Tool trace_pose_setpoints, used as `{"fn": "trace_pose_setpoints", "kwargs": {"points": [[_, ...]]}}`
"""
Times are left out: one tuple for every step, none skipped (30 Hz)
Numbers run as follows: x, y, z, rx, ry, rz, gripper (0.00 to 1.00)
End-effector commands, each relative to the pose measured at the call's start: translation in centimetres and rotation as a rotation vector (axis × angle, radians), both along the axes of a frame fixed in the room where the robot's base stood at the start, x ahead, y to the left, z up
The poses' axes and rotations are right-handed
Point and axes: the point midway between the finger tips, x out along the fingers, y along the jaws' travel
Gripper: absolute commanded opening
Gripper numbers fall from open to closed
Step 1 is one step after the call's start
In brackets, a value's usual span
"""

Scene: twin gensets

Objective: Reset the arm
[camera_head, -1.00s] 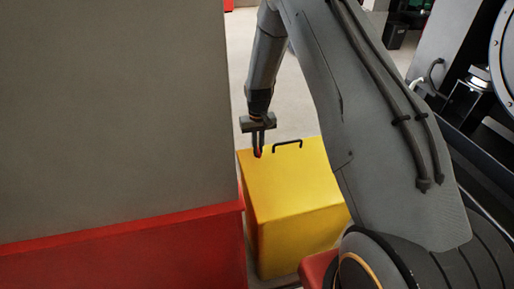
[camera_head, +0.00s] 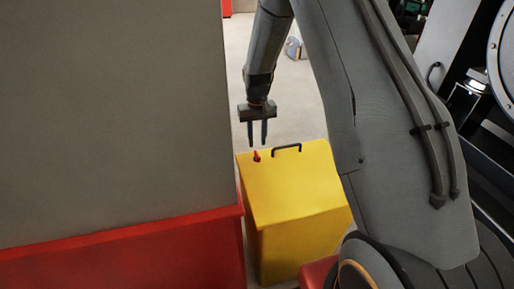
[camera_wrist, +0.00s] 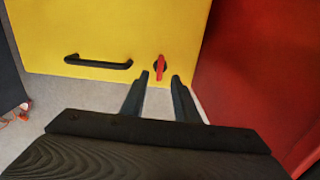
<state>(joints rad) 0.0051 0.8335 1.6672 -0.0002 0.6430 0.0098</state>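My gripper (camera_head: 257,134) hangs from my arm just above and behind the yellow box's top edge in the head view. Its two fingers are apart with nothing between them. In the wrist view the open fingers (camera_wrist: 162,79) point toward a small red knob (camera_wrist: 160,66) on the yellow box, without holding it. The red knob also shows in the head view (camera_head: 257,156), just below the fingertips.
The yellow box (camera_head: 290,190) has a black handle (camera_head: 287,148) beside the knob. A large grey and red block (camera_head: 110,130) stands close at the left. Dark machinery (camera_head: 480,110) is at the right. Pale floor (camera_head: 300,100) lies behind the box.

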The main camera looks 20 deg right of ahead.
Motion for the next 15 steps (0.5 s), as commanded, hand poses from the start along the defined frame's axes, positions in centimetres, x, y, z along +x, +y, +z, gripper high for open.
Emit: {"fn": "trace_pose_setpoints", "kwargs": {"points": [[0.06, -0.01, 0.55, 0.0, -0.002, 0.0, 0.28], [0.04, -0.01, 0.76, 0.0, -0.002, 0.0, 0.28], [0.01, -0.01, 0.99, 0.0, -0.001, 0.0, 0.28], [-0.01, -0.02, 1.13, 0.0, 0.0, 0.0, 0.28], [-0.03, -0.02, 1.25, 0.0, 0.0, 0.0, 0.28], [-0.04, -0.02, 1.34, 0.0, 0.0, 0.0, 0.28], [-0.05, -0.02, 1.38, 0.0, 0.001, 0.0, 0.28], [-0.06, -0.02, 1.39, 0.0, 0.001, 0.0, 0.28], [-0.06, -0.02, 1.39, 0.0, 0.001, 0.0, 0.28], [-0.06, -0.02, 1.38, 0.0, 0.001, 0.0, 0.28], [-0.06, -0.01, 1.38, 0.0, 0.001, 0.0, 0.28], [-0.06, -0.01, 1.37, 0.0, 0.001, 0.0, 0.28], [-0.05, -0.01, 1.37, 0.0, 0.001, 0.0, 0.28], [-0.05, -0.01, 1.37, 0.0, 0.001, 0.0, 0.28], [-0.05, -0.01, 1.36, 0.0, 0.001, 0.0, 0.28]]}}
